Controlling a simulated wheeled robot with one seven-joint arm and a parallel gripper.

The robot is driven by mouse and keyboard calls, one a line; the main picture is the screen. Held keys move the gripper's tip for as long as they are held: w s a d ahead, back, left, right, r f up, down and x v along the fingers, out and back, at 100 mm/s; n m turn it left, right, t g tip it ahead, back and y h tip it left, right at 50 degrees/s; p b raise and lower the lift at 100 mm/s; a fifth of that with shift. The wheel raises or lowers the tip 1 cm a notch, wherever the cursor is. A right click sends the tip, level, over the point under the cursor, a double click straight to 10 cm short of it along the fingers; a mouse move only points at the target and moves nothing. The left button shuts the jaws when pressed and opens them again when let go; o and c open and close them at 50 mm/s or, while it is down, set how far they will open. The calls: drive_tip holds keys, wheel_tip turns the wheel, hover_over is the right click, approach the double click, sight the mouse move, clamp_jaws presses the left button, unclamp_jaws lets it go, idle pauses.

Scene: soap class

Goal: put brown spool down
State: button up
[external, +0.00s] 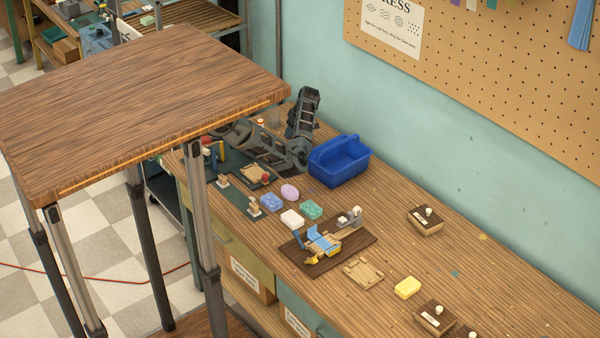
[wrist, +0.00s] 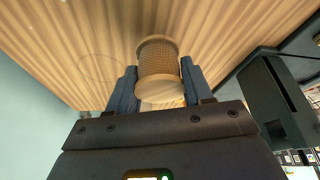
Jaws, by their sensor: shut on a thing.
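The brown spool (wrist: 158,60) is in the wrist view, with a dark brown wound middle and pale wooden ends. My gripper (wrist: 160,84) is shut on it, with one blue finger on each side. Wood-grained table surface shows behind and around the spool. I cannot tell whether the spool touches the wood. In the external view my dark arm is at the far end of the workbench (external: 470,262), left of the blue bin. The gripper's fingers and the spool cannot be made out clearly there.
The blue bin (external: 340,160) stands against the wall beside my arm. Several soaps, including a purple one (external: 290,192), lie nearer the camera. A dark board (external: 355,246) holds a small blue-and-yellow device. A raised wooden tabletop (external: 140,90) stands at the left. Bench near the wall is fairly clear.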

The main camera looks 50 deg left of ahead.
drive_tip(key=shift+f, duration=1.3)
drive_tip(key=shift+f, duration=0.1)
drive_tip(key=o, duration=1.1)
drive_tip(key=b+v, duration=0.1)
drive_tip(key=v, duration=1.1)
